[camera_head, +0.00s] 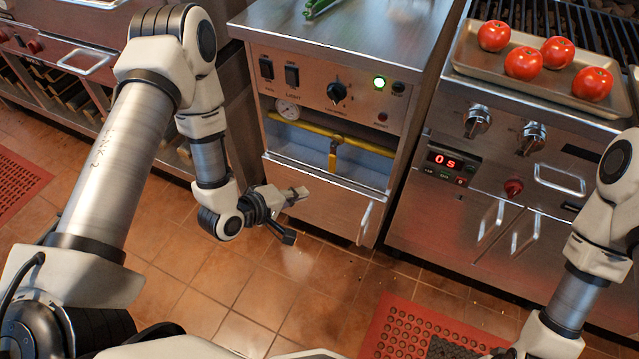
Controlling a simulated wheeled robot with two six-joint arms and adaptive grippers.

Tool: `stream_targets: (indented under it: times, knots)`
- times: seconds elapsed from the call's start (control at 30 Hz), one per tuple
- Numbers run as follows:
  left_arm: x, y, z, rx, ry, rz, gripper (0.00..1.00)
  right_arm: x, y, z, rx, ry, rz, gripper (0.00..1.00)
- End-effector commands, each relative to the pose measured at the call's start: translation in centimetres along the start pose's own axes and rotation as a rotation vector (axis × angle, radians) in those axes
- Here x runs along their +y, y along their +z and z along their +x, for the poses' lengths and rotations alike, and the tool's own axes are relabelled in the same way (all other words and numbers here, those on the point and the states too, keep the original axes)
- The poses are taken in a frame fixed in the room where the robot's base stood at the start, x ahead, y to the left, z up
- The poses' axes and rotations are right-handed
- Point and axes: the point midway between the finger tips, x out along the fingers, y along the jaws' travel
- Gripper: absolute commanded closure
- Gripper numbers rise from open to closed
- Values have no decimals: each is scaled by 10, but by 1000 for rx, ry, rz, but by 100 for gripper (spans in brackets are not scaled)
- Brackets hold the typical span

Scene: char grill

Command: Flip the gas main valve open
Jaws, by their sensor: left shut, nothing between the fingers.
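The gas main valve has a yellow lever handle (332,158) on a yellow pipe (365,145) in the open recess of the middle steel cabinet. The lever points down, across the run of the pipe. My left gripper (300,193) is shut and empty. In the picture it is below and left of the lever, in front of the lower cabinet panel and apart from the valve. My right arm comes in at the lower right; only a small dark part of its gripper (500,352) seems to show at the bottom edge, and its fingers cannot be made out.
A lower panel (325,205) with a handle juts out below. To the right stands a grill with a tomato tray (480,62).

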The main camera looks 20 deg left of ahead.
Motion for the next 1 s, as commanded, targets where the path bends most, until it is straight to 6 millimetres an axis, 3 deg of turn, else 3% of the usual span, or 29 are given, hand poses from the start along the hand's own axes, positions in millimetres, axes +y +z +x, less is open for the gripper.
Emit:
stream_targets:
  times: [0.03, 0.23, 0.5, 0.7, 1.0]
  knots:
    - [-20, -11, 22, 17, 73, -37, 100, 0, 0, 44, 0, 0, 0, 60]
    - [-30, -50, 52, 49, 316, -123, 100, 1, 0, 124, 0, 0, 0, 60]
    - [-72, -96, 78, 131, 470, -124, 100, 2, 0, 222, 0, 0, 0, 60]
    - [-83, -107, 82, 160, 501, -130, 100, 2, 0, 248, 0, 0, 0, 60]
    - [-79, -107, 81, 159, 502, -128, 100, 2, 0, 245, 1, 0, 0, 60]
